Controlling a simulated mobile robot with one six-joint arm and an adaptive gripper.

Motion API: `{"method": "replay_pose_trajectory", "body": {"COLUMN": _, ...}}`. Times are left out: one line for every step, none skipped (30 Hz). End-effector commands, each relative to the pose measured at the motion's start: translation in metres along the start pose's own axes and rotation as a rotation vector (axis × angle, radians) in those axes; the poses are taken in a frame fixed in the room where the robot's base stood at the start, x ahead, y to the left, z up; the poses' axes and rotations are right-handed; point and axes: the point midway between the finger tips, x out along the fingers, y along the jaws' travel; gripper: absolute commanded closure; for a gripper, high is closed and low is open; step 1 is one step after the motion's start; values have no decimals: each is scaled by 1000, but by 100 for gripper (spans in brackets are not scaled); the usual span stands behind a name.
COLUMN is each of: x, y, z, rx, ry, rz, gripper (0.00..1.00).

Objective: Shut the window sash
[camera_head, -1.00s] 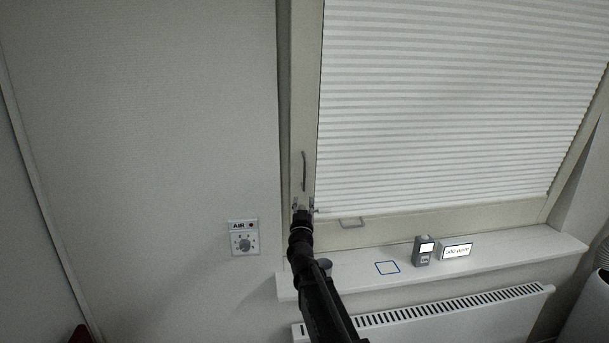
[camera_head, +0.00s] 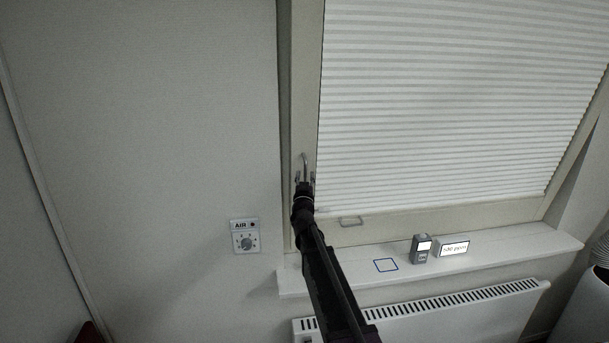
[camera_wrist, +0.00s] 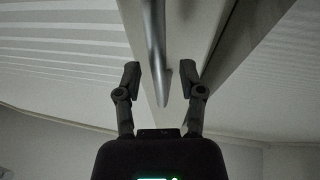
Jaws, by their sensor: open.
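The window sash (camera_head: 400,228) has a pale frame around a pleated white blind. Its upright grey handle (camera_head: 303,160) is on the left side of the frame; its lower part is hidden behind my gripper in the head view. My gripper (camera_head: 305,178) is open at the handle's lower part. In the wrist view the handle (camera_wrist: 157,50) runs down between the two open fingers of my gripper (camera_wrist: 164,78), with a gap on both sides. I cannot tell clearly whether the sash stands ajar.
An AIR dial panel (camera_head: 245,236) is on the left wall. A blind pull (camera_head: 351,221) hangs low.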

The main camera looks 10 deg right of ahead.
Motion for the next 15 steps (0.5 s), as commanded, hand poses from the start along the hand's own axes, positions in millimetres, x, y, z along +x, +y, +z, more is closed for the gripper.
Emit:
{"method": "replay_pose_trajectory", "body": {"x": 2, "y": 0, "z": 0, "rx": 0, "ry": 0, "rz": 0, "gripper": 49}}
{"method": "replay_pose_trajectory", "body": {"x": 2, "y": 0, "z": 0, "rx": 0, "ry": 0, "rz": 0, "gripper": 49}}
{"method": "replay_pose_trajectory", "body": {"x": 2, "y": 0, "z": 0, "rx": 0, "ry": 0, "rz": 0, "gripper": 49}}
{"method": "replay_pose_trajectory", "body": {"x": 2, "y": 0, "z": 0, "rx": 0, "ry": 0, "rz": 0, "gripper": 49}}
{"method": "replay_pose_trajectory", "body": {"x": 2, "y": 0, "z": 0, "rx": 0, "ry": 0, "rz": 0, "gripper": 49}}
{"method": "replay_pose_trajectory", "body": {"x": 2, "y": 0, "z": 0, "rx": 0, "ry": 0, "rz": 0, "gripper": 49}}
{"method": "replay_pose_trajectory", "body": {"x": 2, "y": 0, "z": 0, "rx": 0, "ry": 0, "rz": 0, "gripper": 49}}
{"method": "replay_pose_trajectory", "body": {"x": 2, "y": 0, "z": 0, "rx": 0, "ry": 0, "rz": 0, "gripper": 49}}
{"method": "replay_pose_trajectory", "body": {"x": 2, "y": 0, "z": 0, "rx": 0, "ry": 0, "rz": 0, "gripper": 49}}
{"method": "replay_pose_trajectory", "body": {"x": 2, "y": 0, "z": 0, "rx": 0, "ry": 0, "rz": 0, "gripper": 49}}
{"method": "replay_pose_trajectory", "body": {"x": 2, "y": 0, "z": 0, "rx": 0, "ry": 0, "rz": 0, "gripper": 55}}
{"method": "replay_pose_trajectory", "body": {"x": 2, "y": 0, "z": 0, "rx": 0, "ry": 0, "rz": 0, "gripper": 67}}
{"method": "replay_pose_trajectory", "body": {"x": 2, "y": 1, "z": 0, "rx": 0, "ry": 0, "rz": 1, "gripper": 76}}
{"method": "replay_pose_trajectory", "body": {"x": 2, "y": 1, "z": 0, "rx": 0, "ry": 0, "rz": 1, "gripper": 85}}
{"method": "replay_pose_trajectory", "body": {"x": 2, "y": 1, "z": 0, "rx": 0, "ry": 0, "rz": 1, "gripper": 97}}
